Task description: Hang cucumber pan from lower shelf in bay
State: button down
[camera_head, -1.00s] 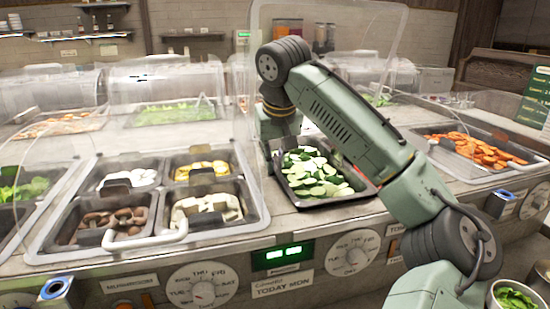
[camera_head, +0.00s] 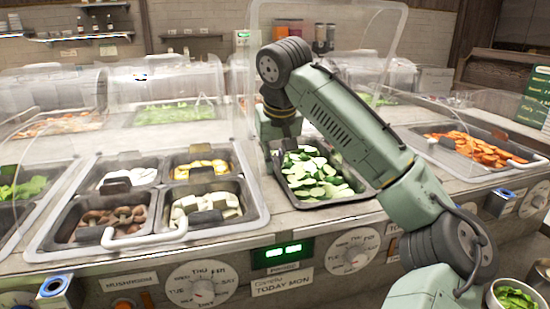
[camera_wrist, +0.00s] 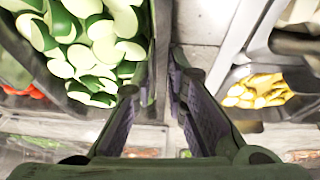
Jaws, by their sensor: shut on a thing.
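The cucumber pan (camera_head: 345,201) is a dark tray filled with sliced cucumber (camera_head: 315,176). In the head view it is at the centre of the counter, under my arm, to the right of the four-pan well. My gripper (camera_head: 270,158) is at the pan's left side, partly hidden by the wrist. In the wrist view my gripper (camera_wrist: 165,75) is shut on the pan's wall, with the cucumber slices (camera_wrist: 90,45) on the left of the fingers. The pan's underside and how it sits in the bay are hidden.
The well to the left holds several pans, including mushrooms (camera_head: 112,220) and yellow slices (camera_head: 200,166). A raised clear lid (camera_head: 365,25) stands behind my arm. A carrot pan (camera_head: 475,147) lies to the right. A dial panel (camera_head: 352,251) runs along the front.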

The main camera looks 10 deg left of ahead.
jog(key=c, duration=1.5)
grip_release()
jog(key=shift+s+f, duration=0.15)
jog(key=shift+f, duration=0.35)
jog(key=v, duration=1.2)
jog(key=shift+a+r, duration=0.1)
jog(key=shift+r, duration=0.1)
